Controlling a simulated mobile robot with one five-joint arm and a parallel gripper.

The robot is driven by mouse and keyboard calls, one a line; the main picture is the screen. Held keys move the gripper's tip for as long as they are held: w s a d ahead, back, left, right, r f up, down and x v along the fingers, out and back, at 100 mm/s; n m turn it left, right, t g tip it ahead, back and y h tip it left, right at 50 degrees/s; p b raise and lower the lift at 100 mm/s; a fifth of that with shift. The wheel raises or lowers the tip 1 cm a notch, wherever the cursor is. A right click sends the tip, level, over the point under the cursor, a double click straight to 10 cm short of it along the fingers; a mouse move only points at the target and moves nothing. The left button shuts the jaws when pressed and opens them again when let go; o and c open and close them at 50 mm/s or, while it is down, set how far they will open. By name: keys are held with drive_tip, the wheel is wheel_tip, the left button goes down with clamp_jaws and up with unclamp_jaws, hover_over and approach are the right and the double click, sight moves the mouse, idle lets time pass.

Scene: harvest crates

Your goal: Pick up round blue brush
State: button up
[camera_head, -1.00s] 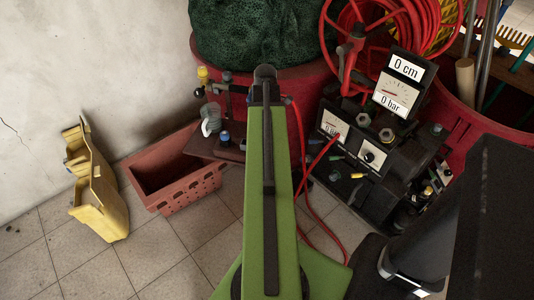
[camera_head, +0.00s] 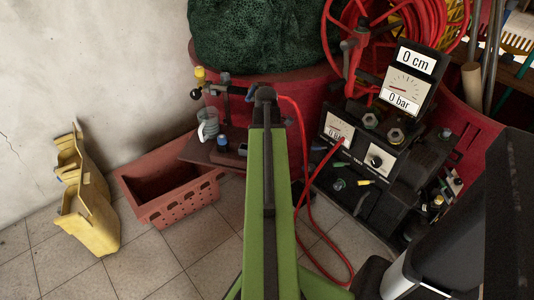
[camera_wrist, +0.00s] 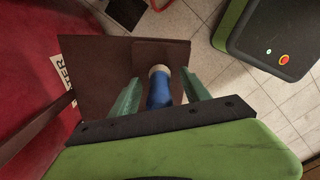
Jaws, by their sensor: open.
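The round blue brush (camera_wrist: 159,90) shows in the wrist view, with a blue body and a pale, cream-coloured round end. It is over or on a dark brown board (camera_wrist: 95,75); I cannot tell how it rests. My gripper (camera_wrist: 160,78) is open, with one green finger on each side of the brush and visible gaps between. The brush's near end is hidden by the gripper's dark bar. In the head view my arm hides the gripper, and I cannot make out the brush for sure.
In the head view, a brown shelf (camera_head: 210,153) holds a clear jug (camera_head: 208,124) and small fittings. A pressure gauge unit (camera_head: 408,78) stands right, with a red hose (camera_head: 303,150) beside my arm.

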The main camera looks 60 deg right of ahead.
clamp_jaws()
idle(0.3)
